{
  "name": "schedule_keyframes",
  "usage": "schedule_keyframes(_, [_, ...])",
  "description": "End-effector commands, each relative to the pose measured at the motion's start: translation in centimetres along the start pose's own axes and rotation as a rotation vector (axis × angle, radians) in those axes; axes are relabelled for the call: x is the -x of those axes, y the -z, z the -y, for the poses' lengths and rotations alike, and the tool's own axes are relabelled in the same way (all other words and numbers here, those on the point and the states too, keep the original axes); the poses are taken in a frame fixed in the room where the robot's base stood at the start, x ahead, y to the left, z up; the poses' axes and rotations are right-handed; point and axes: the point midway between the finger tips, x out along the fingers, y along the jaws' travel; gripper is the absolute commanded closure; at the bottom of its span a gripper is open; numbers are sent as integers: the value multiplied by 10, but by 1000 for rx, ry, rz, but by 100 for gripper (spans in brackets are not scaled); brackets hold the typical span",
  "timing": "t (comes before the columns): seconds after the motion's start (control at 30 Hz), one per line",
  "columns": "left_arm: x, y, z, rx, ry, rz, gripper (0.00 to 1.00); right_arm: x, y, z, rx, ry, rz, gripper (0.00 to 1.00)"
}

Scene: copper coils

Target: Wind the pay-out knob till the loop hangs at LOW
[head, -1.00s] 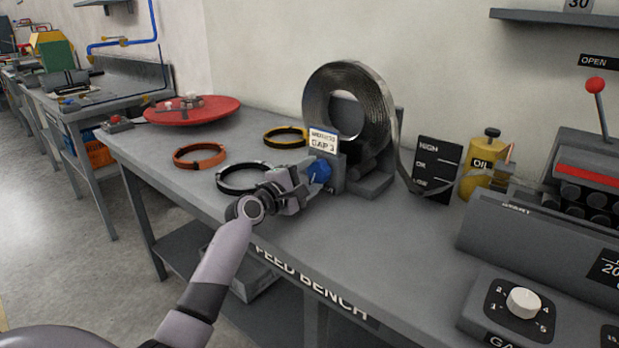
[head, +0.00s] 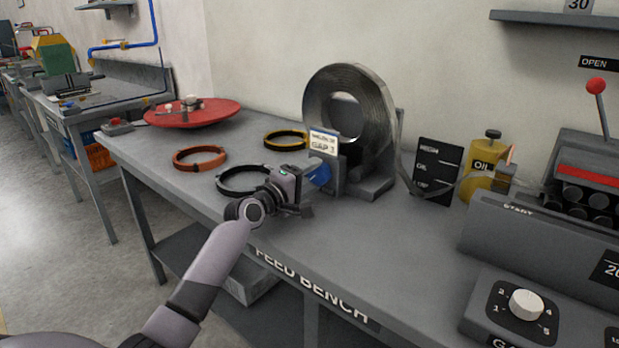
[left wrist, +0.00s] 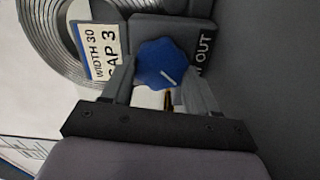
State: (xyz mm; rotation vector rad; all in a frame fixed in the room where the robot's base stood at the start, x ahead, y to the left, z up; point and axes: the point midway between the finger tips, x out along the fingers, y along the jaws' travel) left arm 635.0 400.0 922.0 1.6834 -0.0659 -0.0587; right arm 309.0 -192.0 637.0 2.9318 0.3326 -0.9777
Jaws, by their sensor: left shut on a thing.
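The blue pay-out knob (head: 319,174) is on the front of the coil stand (head: 368,187). My left gripper (head: 306,184) is shut on it. In the left wrist view the fingers lie on both sides of the knob (left wrist: 158,63), whose white pointer line slants to the lower right. The large steel coil (head: 315,105) stands upright behind the knob. Its strip (head: 442,189) sags in a loop in front of the black level board (head: 447,155). The lowest part of the loop appears near the board's bottom label; the exact level is hard to tell. My right gripper is not in view.
A yellow oil can (head: 480,181) and the roller machine (head: 530,240) stand right. The bench front between is clear.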

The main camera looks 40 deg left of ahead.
Motion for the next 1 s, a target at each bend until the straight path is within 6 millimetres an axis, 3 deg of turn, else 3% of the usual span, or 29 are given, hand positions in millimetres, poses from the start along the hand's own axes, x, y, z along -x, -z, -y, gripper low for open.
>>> schedule_keyframes(0.23, [0,0,1,0,3,0,72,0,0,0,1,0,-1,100])
schedule_keyframes(0.27, [0,0,1,0,3,0,32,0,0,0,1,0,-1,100])
schedule_keyframes(0.3, [0,0,1,0,3,0,19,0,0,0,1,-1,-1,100])
schedule_keyframes(0.33, [0,0,1,1,3,0,16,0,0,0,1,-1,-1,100])
schedule_keyframes(0.67, [2,0,1,2,2,0,16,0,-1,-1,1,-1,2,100])
schedule_keyframes(1.0, [42,0,1,0,3,0,16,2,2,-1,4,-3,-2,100])
